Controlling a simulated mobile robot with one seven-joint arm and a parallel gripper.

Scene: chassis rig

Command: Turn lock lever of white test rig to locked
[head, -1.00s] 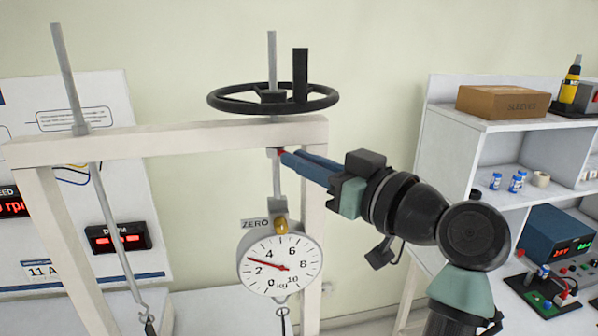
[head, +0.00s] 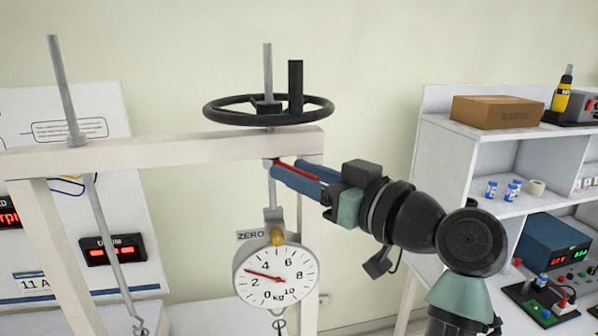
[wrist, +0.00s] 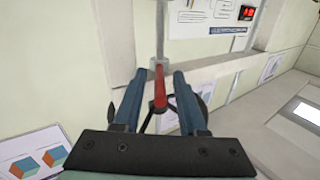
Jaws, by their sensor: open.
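The white test rig (head: 170,148) stands as a frame with a crossbar on the left and middle of the head view. Its red lock lever (head: 298,171) lies just under the right part of the crossbar, by the vertical screw rod. In the wrist view the lever (wrist: 160,90) runs lengthwise between my two blue fingers. My gripper (head: 277,168) is open, with one finger on each side of the lever and a gap visible on both sides in the wrist view (wrist: 160,76). The lever's near end is partly hidden by the fingers in the head view.
A black handwheel (head: 268,109) with an upright handle sits above the crossbar. A round dial gauge (head: 275,275) hangs below the lever. A white shelf unit (head: 440,160) with a cardboard box (head: 497,112) stands at the right.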

